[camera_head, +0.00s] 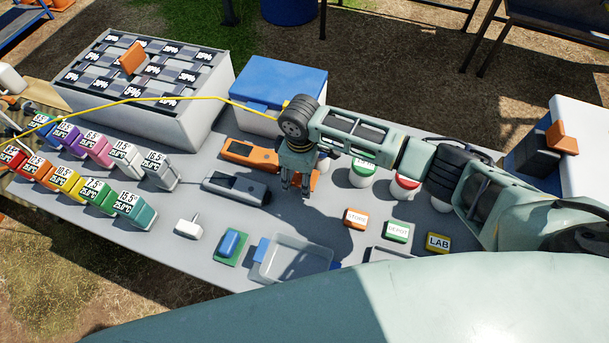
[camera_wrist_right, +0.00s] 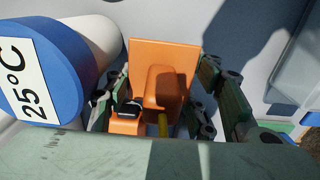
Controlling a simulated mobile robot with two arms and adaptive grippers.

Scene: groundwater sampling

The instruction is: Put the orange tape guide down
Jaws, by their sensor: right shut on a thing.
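The orange tape guide (camera_wrist_right: 160,72) is between the fingers of my right gripper (camera_wrist_right: 165,108) in the right wrist view. It has a flat plate and a raised block. A bit of yellow tape (camera_wrist_right: 163,125) shows at its near end. In the head view my right gripper (camera_head: 297,182) points down over the middle of the table, shut on the guide. Only a little orange of the guide (camera_head: 315,178) shows beside the fingers. I cannot tell whether the guide touches the table. My left gripper is not in view.
A grey and dark device (camera_head: 236,188) and an orange one (camera_head: 250,154) lie left of the gripper. A clear tray (camera_head: 295,260) is in front. White jars (camera_head: 362,174) stand to the right. A blue-lidded box (camera_head: 276,85) is behind. Yellow tape (camera_head: 130,97) stretches across the table's left half.

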